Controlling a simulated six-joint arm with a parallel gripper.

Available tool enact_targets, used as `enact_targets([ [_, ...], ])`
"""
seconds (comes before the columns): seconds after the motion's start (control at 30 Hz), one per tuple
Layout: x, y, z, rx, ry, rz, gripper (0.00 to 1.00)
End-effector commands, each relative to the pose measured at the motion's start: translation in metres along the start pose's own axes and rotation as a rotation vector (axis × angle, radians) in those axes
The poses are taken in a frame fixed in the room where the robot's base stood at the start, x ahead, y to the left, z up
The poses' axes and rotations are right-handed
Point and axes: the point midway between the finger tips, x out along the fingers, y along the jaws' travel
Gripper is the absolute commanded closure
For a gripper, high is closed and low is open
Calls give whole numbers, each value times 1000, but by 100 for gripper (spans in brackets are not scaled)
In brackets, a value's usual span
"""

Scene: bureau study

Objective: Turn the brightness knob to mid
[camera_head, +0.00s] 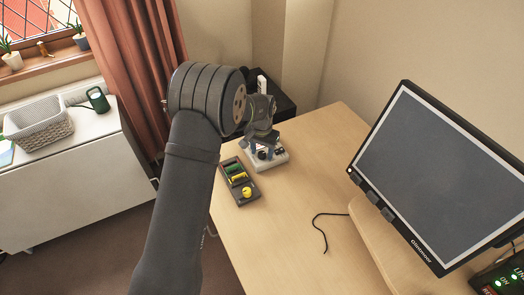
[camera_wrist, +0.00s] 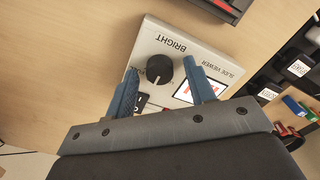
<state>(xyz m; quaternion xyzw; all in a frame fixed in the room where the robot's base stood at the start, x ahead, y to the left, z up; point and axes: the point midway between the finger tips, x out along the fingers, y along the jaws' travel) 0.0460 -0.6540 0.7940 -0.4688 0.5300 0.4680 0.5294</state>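The brightness knob (camera_wrist: 159,69) is black and round, on a white box, the slide viewer (camera_wrist: 150,40), beside the printed word BRIGHT. A pale mark shows on the knob's lower part in the wrist view; I cannot read its exact setting. My gripper (camera_wrist: 160,66) is open, with its two blue fingers on either side of the knob and visible gaps between them and it. How high the fingertips are above the box is hard to tell. In the head view, my gripper (camera_head: 264,146) is over the slide viewer (camera_head: 272,162), hiding part of its top.
A lit picture window (camera_wrist: 200,92) and a black switch (camera_wrist: 142,101) are close to the fingers. A dark tray (camera_head: 226,187) with green and yellow things lies in front of the box. A monitor (camera_head: 440,180) stands right; a black cable (camera_head: 320,228) lies on the desk (camera_head: 290,215).

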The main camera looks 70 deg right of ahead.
Motion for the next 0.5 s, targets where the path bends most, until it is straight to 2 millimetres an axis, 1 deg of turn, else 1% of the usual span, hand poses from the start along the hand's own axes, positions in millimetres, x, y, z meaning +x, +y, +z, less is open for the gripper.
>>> enact_targets([
  [0.17, 0, 0, 0, 0, -1, 0, 50],
  [0.27, -4, 0, 0, 0, 0, 0, 50],
  [0.37, -17, 0, -1, 0, 2, 0, 50],
  [0.47, -37, 0, -1, 0, 3, -1, 50],
  [0.5, -47, 0, -1, 0, 4, -1, 50],
])
